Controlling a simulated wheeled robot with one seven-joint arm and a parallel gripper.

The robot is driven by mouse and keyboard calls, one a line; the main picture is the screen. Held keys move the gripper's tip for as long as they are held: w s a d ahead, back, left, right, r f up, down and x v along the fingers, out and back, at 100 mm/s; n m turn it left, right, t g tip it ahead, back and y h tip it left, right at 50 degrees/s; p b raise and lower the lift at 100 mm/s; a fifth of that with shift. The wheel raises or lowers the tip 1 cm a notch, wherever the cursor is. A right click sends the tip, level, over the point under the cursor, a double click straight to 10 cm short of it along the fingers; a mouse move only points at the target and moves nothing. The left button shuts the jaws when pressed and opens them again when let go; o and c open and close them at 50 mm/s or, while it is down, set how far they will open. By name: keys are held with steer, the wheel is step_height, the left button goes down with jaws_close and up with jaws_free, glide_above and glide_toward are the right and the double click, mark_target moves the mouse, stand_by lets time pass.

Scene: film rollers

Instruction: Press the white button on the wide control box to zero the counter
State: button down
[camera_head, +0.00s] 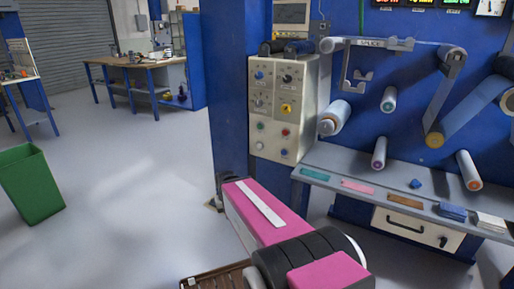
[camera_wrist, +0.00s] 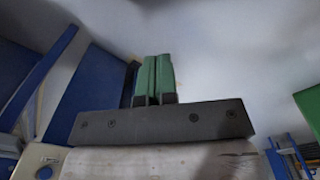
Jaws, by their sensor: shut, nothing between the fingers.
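A cream control box (camera_head: 290,124) is mounted on the blue column in the head view, left of the rollers. I cannot make out my gripper in the head view. No white button is clear in the wrist view.
A grey shelf (camera_head: 325,158) with coloured strips juts out right of the box, below several rollers. A green bin (camera_head: 31,183) stands at left and a workbench (camera_head: 133,76) at the back. The floor between is open. My pink arm crosses the bottom.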

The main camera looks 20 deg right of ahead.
mark_target(259, 146)
steer(key=w+d+n+t+h, duration=0.1)
steer(key=w+d+t, duration=0.35)
steer(key=w, duration=0.55)
steer(key=w+d+t, duration=0.4)
steer(key=w+t, duration=0.2)
steer(key=w, duration=0.5)
steer(key=w+d+r+n+t+h, duration=0.2)
steer(key=w+d+r+t, duration=0.5)
steer(key=w+d+t, duration=0.2)
steer(key=shift+d+r+n+t, duration=0.3)
steer(key=shift+d+n+t, duration=0.1)
steer(key=shift+d+t, duration=0.4)
steer(key=shift+w+d, duration=0.9)
steer(key=shift+d, duration=0.25)
steer(key=shift+w+d, duration=0.9)
steer(key=shift+d, duration=0.25)
steer(key=shift+w+d, duration=0.9)
steer(key=shift+d, duration=0.25)
